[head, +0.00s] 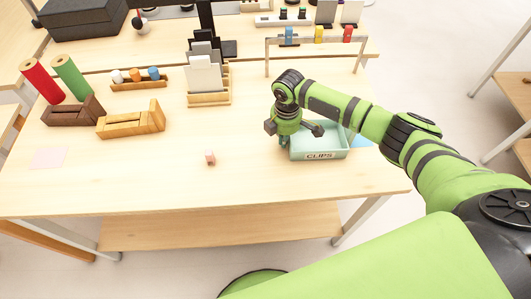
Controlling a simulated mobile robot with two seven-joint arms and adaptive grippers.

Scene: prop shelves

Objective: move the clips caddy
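The clips caddy (335,154) is a pale teal open tray with a "CLIPS" label on its front, standing on the light wooden table at the right of the head view. My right gripper (284,143) points down at the caddy's left end, by its left wall. Its fingers are small and partly hidden, so I cannot tell whether they are open or shut, or whether they touch the wall. My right wrist and forearm cover part of the caddy's back and inside. My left gripper is not in view.
A small pink block (210,158) lies left of the caddy. A blue sheet (361,141) shows beyond its right end. A metal rack (300,39) with coloured clips and a wooden card holder (209,98) stand behind. A pink square (48,158) lies far left. The front middle is clear.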

